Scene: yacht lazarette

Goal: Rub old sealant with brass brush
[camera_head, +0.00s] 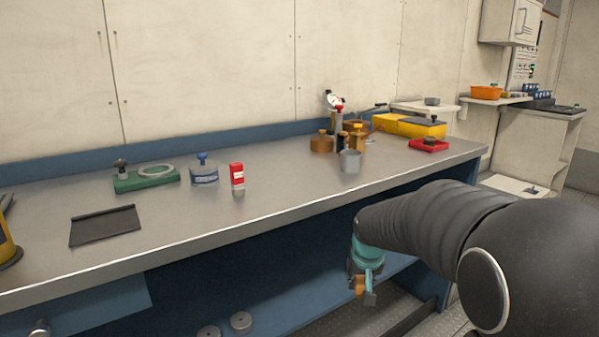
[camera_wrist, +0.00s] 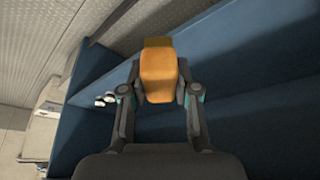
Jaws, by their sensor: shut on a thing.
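My gripper (camera_head: 364,288) hangs low in front of the bench, below the level of its top. It is shut on an orange-handled block (camera_wrist: 158,80), likely the brass brush, with a darker brownish part at its far end. The block's orange (camera_head: 359,284) also shows between the fingers in the head view. The gripper (camera_wrist: 158,92) has one finger on each side of it in the wrist view. A green base (camera_head: 128,184) with a pale ring (camera_head: 157,170) and a dark knob lies on the bench top at left. I cannot tell which surface carries old sealant.
A blue shelf lies below. The front middle of the top is clear.

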